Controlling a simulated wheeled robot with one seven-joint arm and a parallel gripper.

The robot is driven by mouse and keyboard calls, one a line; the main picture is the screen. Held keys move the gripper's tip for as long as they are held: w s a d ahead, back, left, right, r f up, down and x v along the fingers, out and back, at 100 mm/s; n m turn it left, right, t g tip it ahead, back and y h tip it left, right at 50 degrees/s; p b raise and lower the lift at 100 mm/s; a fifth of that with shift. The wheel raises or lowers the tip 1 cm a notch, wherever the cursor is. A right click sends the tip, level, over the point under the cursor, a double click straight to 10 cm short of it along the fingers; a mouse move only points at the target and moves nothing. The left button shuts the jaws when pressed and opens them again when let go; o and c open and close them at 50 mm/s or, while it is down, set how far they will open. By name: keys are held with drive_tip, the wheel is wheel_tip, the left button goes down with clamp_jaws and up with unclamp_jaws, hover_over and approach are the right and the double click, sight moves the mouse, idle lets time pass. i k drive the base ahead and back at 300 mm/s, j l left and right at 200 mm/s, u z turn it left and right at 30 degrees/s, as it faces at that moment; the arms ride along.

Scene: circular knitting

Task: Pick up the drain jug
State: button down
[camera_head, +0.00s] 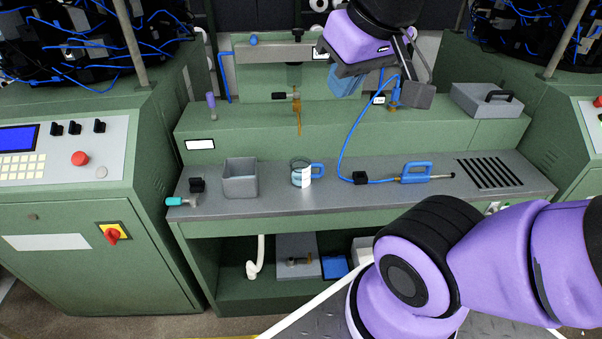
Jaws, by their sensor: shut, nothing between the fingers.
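The drain jug (301,175) is a small, clear-looking vessel with a blue handle on its right side and a white label. It stands upright on the grey bench top, near the middle. My gripper (346,83) is at the top of the view, under my purple wrist, well above and behind the jug. It is shut and empty, and does not touch the jug. Its fingertips are small and partly hidden by the wrist.
A grey open bin (240,180) stands left of the jug. A blue-handled tool (416,172) with a blue hose (345,150) lies to its right. A slotted grate (489,173) is farther right. A brass valve (297,115) hangs behind the jug.

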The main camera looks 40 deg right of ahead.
sight(300, 167)
drive_tip(key=i+j, duration=0.3)
drive_tip(key=j+z, duration=0.1)
drive_tip(key=z, duration=1.45)
